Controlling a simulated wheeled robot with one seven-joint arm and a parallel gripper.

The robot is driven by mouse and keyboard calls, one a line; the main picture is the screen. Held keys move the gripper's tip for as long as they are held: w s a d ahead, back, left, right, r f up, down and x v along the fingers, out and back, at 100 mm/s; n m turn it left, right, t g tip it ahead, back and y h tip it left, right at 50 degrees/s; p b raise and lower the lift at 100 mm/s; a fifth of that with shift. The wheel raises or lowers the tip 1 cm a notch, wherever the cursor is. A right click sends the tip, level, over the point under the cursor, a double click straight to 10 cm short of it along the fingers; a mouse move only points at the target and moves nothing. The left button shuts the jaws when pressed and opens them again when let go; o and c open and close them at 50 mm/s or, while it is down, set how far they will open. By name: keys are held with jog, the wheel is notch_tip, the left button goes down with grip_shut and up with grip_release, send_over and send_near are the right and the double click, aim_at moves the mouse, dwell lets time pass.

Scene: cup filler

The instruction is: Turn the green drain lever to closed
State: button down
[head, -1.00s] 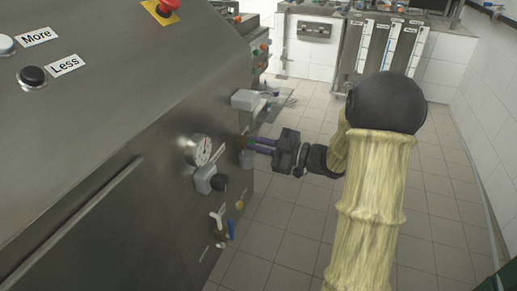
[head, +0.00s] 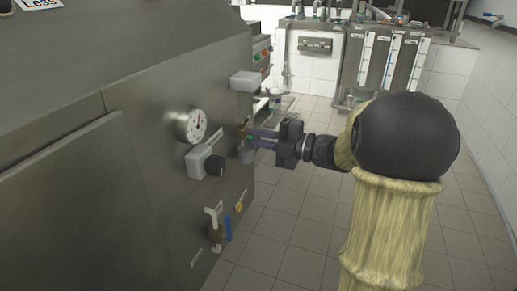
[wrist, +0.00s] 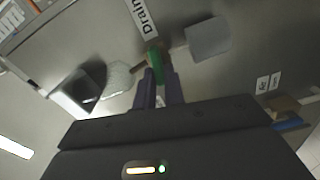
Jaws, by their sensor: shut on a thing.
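The green drain lever (wrist: 155,66) shows in the wrist view below a white "Drain" label (wrist: 141,18) on the steel panel. My gripper (wrist: 160,76) has its purple fingers on either side of the green part, shut on it. In the head view my gripper (head: 251,136) reaches in from the right to the machine's side panel. There the lever is small and mostly hidden by the fingers, so I cannot read its angle.
A round gauge (head: 191,124) and a grey box with a black knob (head: 205,163) are on the panel left of my gripper. Below are a white lever (head: 212,215), a blue lever (head: 228,229) and a yellow one (head: 239,207). The tiled floor (head: 310,230) is clear.

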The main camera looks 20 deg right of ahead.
jog(key=shift+f+n+b, duration=0.2)
jog(key=shift+n+b, duration=0.8)
jog(key=shift+b, duration=0.05)
jog(key=c, duration=1.5)
grip_release()
jog(key=p+v, duration=0.4)
jog(key=v, duration=1.3)
jog(key=shift+s+d+r+p, duration=0.1)
jog(key=shift+d+p, duration=0.05)
jog(key=shift+p, duration=0.2)
